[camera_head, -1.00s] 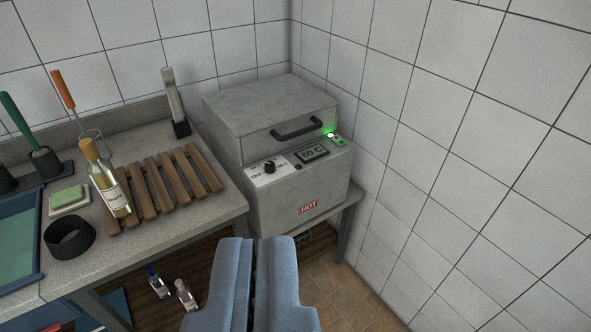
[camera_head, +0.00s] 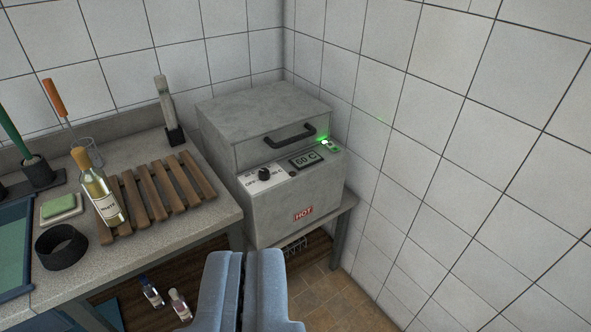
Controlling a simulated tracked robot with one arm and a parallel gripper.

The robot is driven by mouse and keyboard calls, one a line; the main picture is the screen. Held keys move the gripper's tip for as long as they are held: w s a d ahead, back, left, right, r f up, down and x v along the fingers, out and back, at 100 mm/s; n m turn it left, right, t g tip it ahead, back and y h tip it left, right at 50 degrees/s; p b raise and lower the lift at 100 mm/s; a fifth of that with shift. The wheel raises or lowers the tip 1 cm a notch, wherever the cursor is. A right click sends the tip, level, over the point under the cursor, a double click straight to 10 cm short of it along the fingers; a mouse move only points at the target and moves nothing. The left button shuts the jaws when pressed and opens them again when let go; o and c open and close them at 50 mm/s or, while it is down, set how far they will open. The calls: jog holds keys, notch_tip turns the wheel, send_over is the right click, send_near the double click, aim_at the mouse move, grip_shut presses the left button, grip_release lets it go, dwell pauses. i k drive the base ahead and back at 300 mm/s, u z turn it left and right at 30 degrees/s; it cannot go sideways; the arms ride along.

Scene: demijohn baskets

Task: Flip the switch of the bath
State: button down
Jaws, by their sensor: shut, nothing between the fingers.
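The bath (camera_head: 270,215) is a grey metal box with a closed lid and a black handle (camera_head: 297,136). It stands in the corner on a low stand. Its sloped front panel has a black knob (camera_head: 264,173), a display reading about 60 C (camera_head: 306,159) and a small switch with a lit green light (camera_head: 329,145) at the right end. A red HOT label (camera_head: 303,214) is on its front. My gripper (camera_head: 246,262) is shut and empty, in front of and below the bath, apart from it.
A stone counter (camera_head: 190,222) to the left holds a wooden slatted rack (camera_head: 150,197), a bottle (camera_head: 100,190), a black ring (camera_head: 64,245) and a green sponge (camera_head: 58,205). Small bottles (camera_head: 150,290) sit below the counter. A tiled wall (camera_head: 470,180) is close on the right.

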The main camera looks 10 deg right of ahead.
aim_at(331, 146)
jog(key=z, duration=0.6)
jog(key=i, duration=1.95)
jog(key=u, duration=0.4)
